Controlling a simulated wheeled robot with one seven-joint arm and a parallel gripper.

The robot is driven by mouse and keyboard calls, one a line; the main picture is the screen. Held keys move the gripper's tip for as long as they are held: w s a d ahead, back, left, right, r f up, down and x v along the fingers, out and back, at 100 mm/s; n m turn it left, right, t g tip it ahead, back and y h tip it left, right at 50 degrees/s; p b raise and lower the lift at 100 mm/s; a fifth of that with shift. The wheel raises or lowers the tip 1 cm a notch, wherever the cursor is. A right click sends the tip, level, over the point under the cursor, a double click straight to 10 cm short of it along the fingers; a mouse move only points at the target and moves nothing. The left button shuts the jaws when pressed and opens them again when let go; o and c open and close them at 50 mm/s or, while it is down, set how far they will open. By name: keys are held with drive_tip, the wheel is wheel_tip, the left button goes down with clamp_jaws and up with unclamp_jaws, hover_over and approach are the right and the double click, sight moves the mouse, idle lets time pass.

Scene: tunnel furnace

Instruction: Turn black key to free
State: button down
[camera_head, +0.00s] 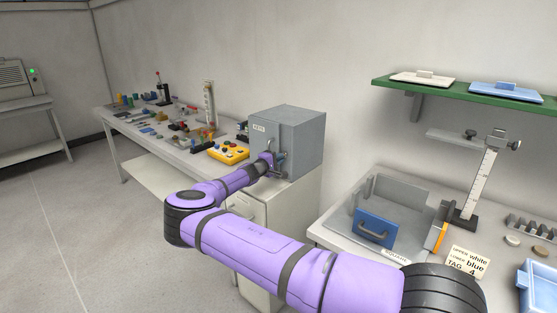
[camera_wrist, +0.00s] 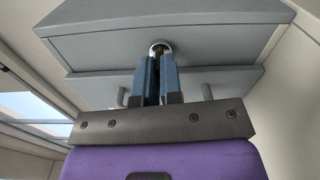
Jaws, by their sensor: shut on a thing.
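My gripper (camera_wrist: 158,75) points at the front of a grey metal box (camera_wrist: 220,38). Its two blue fingers are close together, shut on a dark thing that looks like the black key and is mostly hidden between them. A round pale lock collar (camera_wrist: 160,46) shows just beyond the fingertips on the box front. I cannot read the key's angle or any free mark. In the head view the grey box (camera_head: 305,140) stands at the right end of the long bench, with my gripper (camera_head: 272,160) at its front face, partly hidden by my arm.
A yellow button box (camera_head: 228,152) stands left of the grey box, near my forearm. The long bench (camera_head: 155,140) holds many small parts. At right are a grey tray with a blue handled plate (camera_head: 375,229), a height gauge (camera_head: 484,170) and a green shelf (camera_head: 450,88).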

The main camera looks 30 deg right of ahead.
drive_tip(key=shift+f+m, duration=0.1)
drive_tip(key=shift+m, duration=0.5)
drive_tip(key=c, duration=1.3)
unclamp_jaws()
drive_tip(key=shift+a, duration=0.1)
drive_tip(key=v, duration=1)
drive_tip(key=shift+s+a, duration=0.2)
drive_tip(key=shift+a, duration=0.15)
